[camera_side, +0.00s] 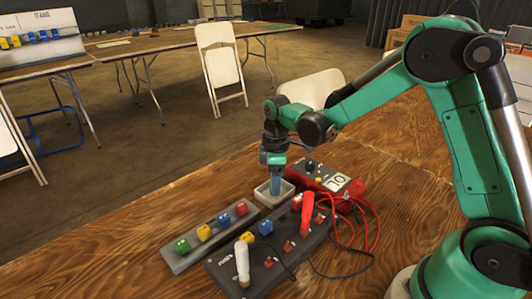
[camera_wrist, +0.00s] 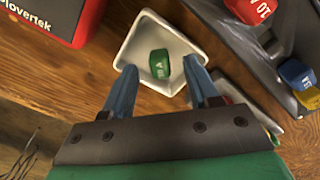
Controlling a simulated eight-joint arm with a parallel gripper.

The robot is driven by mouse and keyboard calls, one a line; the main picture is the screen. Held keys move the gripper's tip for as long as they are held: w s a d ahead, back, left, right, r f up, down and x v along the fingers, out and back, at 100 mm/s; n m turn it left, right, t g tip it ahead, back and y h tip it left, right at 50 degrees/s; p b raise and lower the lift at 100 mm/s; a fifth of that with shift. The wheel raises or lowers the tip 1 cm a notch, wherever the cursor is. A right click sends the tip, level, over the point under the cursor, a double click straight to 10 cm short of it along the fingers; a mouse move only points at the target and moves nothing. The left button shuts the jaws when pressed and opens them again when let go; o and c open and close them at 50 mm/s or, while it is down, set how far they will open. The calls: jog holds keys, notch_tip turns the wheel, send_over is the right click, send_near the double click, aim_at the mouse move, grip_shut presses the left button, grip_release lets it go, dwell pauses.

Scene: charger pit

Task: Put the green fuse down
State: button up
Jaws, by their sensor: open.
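A green fuse (camera_wrist: 160,64) lies in the small white tray (camera_wrist: 146,28), near one corner, in the wrist view. My gripper (camera_wrist: 161,72) is open, with one blue finger on each side of the fuse and gaps between. In the side view my gripper (camera_side: 276,190) points straight down over the tray (camera_side: 262,194), and the fuse inside the tray cannot be made out there. Another green fuse (camera_side: 182,245) sits at the left end of the grey strip (camera_side: 180,262).
The grey strip also holds yellow, blue and red fuses. A dark fuse panel (camera_side: 228,276) with a white tool (camera_side: 242,262) and a red probe (camera_side: 307,210) stands in front of the tray. Bare wood lies left.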

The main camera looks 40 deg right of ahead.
notch_tip(320, 180, up, 12)
jog(key=s+a+f+m+t, duration=0.1)
jog(key=s+a+m+t, duration=0.2)
jog(key=s+m+t, duration=0.4)
jog(key=s+m, duration=0.2)
jog(key=s, duration=0.1)
jog(key=shift+s+m, duration=0.15)
jog(key=shift+m, duration=0.15)
